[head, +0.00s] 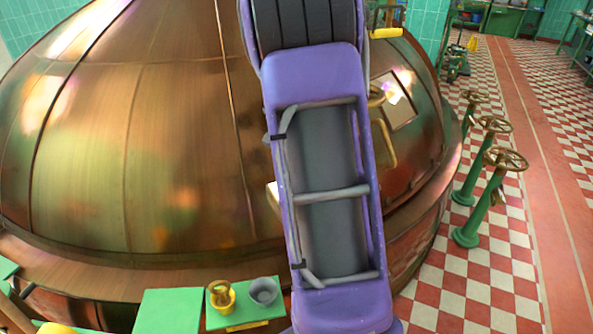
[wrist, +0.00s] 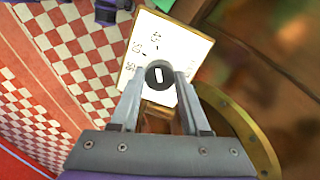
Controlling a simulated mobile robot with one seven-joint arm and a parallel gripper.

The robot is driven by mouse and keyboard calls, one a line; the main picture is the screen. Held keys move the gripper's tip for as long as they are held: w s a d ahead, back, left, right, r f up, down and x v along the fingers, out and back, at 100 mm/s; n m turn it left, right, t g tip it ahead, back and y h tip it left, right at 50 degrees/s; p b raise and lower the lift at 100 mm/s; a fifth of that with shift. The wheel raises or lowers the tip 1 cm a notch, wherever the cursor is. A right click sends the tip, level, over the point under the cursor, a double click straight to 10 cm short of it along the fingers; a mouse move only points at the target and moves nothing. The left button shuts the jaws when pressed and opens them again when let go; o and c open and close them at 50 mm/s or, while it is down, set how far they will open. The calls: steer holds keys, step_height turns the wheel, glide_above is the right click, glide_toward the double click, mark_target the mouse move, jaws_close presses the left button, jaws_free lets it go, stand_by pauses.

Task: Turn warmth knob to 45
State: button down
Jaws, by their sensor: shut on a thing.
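The warmth knob (wrist: 159,67) is a small dark round knob with a white pointer mark, seen in the wrist view. It sits on a white dial plate (wrist: 185,53) with small black marks and numbers, which are too small and turned to read surely. My gripper (wrist: 159,82) has one finger on each side of the knob and is shut on it. The fingers and wrist hide the lower part of the plate. In the head view my purple arm covers the knob and the gripper; only a pale edge (head: 272,192), perhaps of the plate, shows beside it.
A large copper kettle (head: 150,150) fills the left and middle. Green valve posts with brass handwheels (head: 507,158) stand at the right on a checkered floor.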

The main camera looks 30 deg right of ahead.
steer(key=shift+m, duration=0.4)
steer(key=shift+c, duration=1.9)
jaws_free()
steer(key=shift+r, duration=0.1)
step_height(320, 180, up, 17)
steer(key=shift+r+p, duration=0.15)
steer(key=shift+p, duration=0.25)
